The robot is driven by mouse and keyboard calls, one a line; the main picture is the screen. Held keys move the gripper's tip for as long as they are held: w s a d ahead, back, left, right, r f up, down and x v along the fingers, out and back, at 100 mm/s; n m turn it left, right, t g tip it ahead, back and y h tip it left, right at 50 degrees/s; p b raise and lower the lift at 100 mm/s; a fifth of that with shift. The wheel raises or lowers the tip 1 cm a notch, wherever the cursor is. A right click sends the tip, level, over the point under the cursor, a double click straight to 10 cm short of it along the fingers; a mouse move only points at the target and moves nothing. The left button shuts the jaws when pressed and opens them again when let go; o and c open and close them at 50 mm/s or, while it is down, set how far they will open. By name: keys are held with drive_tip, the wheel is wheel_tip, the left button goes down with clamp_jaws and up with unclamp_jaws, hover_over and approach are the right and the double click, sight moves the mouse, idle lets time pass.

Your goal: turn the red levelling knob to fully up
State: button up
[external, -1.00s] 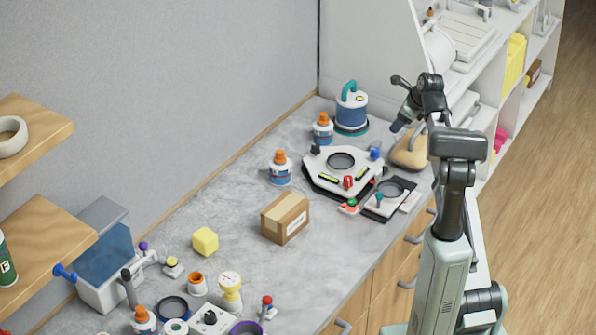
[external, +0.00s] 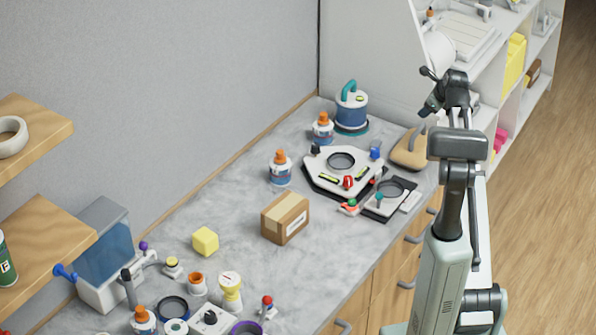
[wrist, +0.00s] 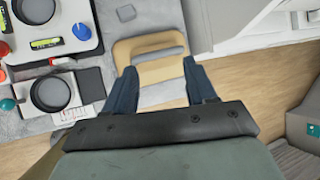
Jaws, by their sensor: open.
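The red levelling knob (external: 348,182) sits at the front corner of the white three-cornered base (external: 325,172) on the bench. In the wrist view the red knob (wrist: 4,48) is at the left edge, partly cut off. The base also has a blue knob (external: 375,152), a black knob (external: 315,149), a dark ring and green level vials. My gripper (external: 430,106) is raised to the right of the base, apart from the red knob.
A small plate with a dark ring (external: 390,190) stands right of the base. A blue canister (external: 351,110), orange-capped bottles (external: 280,168) and a cardboard box (external: 285,217) stand around it. White shelves (external: 500,80) rise behind my arm.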

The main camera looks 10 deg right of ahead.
idle(0.4)
drive_tip(key=n+g+y, duration=0.3)
drive_tip(key=n+g, duration=0.4)
drive_tip(key=n, duration=0.1)
hover_over(349, 178)
drive_tip(key=d, duration=0.5)
wheel_tip(349, 178, down, 4)
drive_tip(key=x, duration=1.2)
drive_tip(key=shift+s+d+f, duration=0.1)
drive_tip(key=shift+s+f, duration=0.05)
drive_tip(key=shift+f, duration=0.15)
clamp_jaws()
